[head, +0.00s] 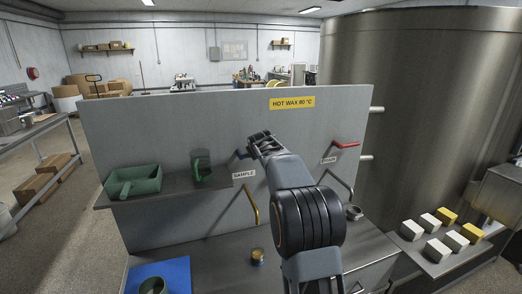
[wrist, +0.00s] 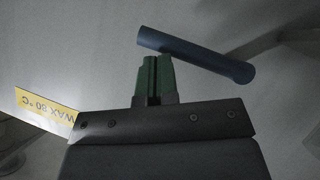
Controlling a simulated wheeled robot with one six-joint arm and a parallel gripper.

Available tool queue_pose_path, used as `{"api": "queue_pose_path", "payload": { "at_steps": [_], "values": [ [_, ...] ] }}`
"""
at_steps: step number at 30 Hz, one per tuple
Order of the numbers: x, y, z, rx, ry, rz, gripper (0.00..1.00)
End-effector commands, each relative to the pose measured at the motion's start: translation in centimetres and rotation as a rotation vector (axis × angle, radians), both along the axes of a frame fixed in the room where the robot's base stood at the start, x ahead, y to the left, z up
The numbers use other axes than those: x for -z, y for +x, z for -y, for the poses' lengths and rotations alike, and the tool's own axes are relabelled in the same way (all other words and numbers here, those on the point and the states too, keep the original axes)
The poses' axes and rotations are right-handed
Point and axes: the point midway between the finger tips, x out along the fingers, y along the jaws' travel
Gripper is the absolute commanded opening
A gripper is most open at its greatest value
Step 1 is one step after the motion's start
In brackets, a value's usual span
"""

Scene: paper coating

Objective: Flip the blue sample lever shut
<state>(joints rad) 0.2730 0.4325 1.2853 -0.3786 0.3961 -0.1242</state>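The blue sample lever (wrist: 195,55) is a round bar that slants across the wrist view, just beyond my fingertips. In the head view only a small blue part of the lever (head: 241,154) shows, left of my gripper and above the SAMPLE label (head: 244,174); the rest is hidden. My gripper (head: 258,136) is raised in front of the grey panel. In the wrist view its green fingertips (wrist: 155,62) are close together with nothing seen between them. They are beside the bar; I cannot tell whether they touch it.
A red lever (head: 346,145) is right of my arm, by another label. A shelf (head: 215,183) at left bears a green scoop (head: 133,181) and a green mug (head: 201,167).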

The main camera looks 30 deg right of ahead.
Motion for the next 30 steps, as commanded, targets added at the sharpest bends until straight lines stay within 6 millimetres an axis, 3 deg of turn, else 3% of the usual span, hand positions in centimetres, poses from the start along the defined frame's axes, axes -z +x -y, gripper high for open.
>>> {"api": "queue_pose_path", "payload": {
  "at_steps": [16, 24, 30],
  "values": [
    [0.1, -0.1, 0.1, 0.003, 0.002, -0.01, 0.0],
    [-4.6, -0.6, -0.4, -0.002, 0.001, -0.002, 0.0],
    [-6.0, -4.1, -0.9, -0.001, -0.002, 0.003, 0.0]
  ]
}}
